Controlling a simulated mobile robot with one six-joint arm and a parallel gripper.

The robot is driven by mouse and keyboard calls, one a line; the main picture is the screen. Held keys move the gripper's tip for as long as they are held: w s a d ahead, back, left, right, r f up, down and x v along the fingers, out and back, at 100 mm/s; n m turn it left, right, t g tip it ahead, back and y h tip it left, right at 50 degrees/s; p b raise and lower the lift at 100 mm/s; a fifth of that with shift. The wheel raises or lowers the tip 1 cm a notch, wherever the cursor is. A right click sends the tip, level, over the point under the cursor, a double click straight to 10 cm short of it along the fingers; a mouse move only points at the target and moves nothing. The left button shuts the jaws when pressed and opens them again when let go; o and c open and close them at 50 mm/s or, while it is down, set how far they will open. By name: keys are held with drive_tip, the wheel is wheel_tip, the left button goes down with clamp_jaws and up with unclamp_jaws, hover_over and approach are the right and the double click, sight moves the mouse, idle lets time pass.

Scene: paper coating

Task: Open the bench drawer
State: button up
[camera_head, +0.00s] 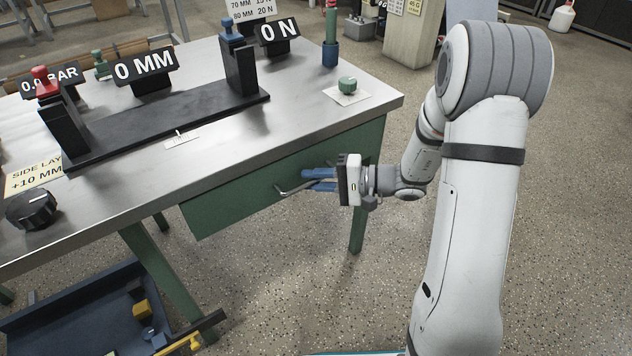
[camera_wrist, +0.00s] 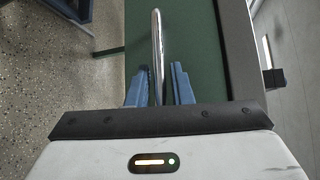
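The bench drawer (camera_head: 235,203) has a dark green front under the steel bench top, and it looks shut. Its metal bar handle (camera_head: 287,190) shows at the left of my gripper's fingertips. My gripper (camera_head: 308,180) has blue fingers that point at the drawer front. In the wrist view the handle (camera_wrist: 157,50) runs lengthwise between the two fingers of my gripper (camera_wrist: 162,72). A gap shows on each side of the bar, so the fingers are open around it. The fingers and gripper body hide part of the handle in the head view.
The metal bench top (camera_head: 300,118) carries a black fixture (camera_head: 170,125), a black knob (camera_head: 31,209) and a green knob (camera_head: 347,85). A blue tray (camera_head: 70,310) holding yellow and blue parts is low at the left. The floor before the drawer looks clear.

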drive_tip(key=shift+a, duration=0.2)
drive_tip(key=shift+c, duration=0.2)
clamp_jaws()
